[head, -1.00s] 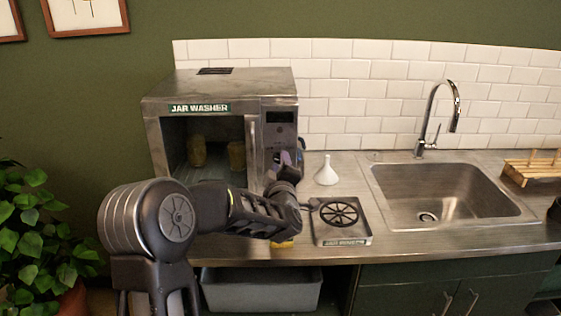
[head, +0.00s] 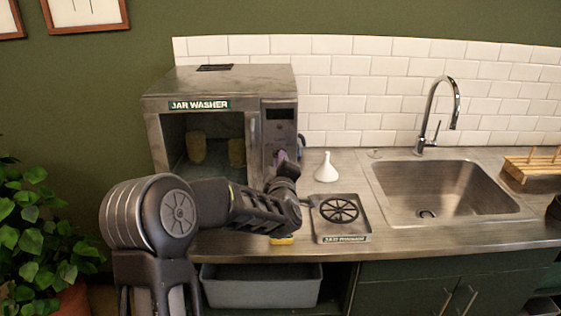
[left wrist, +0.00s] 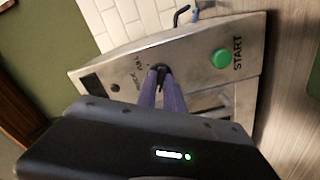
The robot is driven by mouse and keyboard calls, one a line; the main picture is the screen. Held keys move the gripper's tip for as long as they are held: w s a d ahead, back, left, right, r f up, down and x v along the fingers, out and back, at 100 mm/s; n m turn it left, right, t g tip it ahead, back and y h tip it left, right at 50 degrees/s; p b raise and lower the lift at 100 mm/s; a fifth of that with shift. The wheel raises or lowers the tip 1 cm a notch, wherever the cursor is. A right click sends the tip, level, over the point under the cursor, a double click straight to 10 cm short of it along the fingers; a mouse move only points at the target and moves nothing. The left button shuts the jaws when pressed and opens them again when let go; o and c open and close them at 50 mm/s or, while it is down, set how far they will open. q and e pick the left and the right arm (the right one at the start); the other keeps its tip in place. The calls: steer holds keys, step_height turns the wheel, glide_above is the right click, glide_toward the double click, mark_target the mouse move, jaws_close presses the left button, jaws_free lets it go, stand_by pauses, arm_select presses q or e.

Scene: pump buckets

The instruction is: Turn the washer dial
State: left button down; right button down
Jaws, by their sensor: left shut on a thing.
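The jar washer (head: 219,87) is a steel box at the left of the counter, with two yellowish jars (head: 197,148) behind its front. Its control panel (head: 279,126) is on the right side of the front. In the left wrist view the panel (left wrist: 112,66) carries a dark dial (left wrist: 160,71) and a green START button (left wrist: 221,58). My left gripper (left wrist: 160,82) has its purple fingers shut on the dial, which they partly hide. In the head view my left gripper (head: 281,157) is at the panel, mostly behind my wrist. My right gripper is not in view.
A white funnel (head: 326,170) and a jar rinser tray (head: 325,230) stand right of the washer. Further right are a sink (head: 445,188) with a tall faucet (head: 436,110) and a wooden rack (head: 531,168). A grey bin (head: 260,290) sits below the counter.

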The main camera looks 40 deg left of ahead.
arm_select(q)
steer(key=shift+m, duration=0.4)
steer(key=shift+m+b, duration=0.7)
steer(key=shift+m, duration=4.8)
steer(key=c, duration=1.5)
jaws_free()
steer(key=shift+o, duration=0.2)
steer(key=shift+s, duration=0.1)
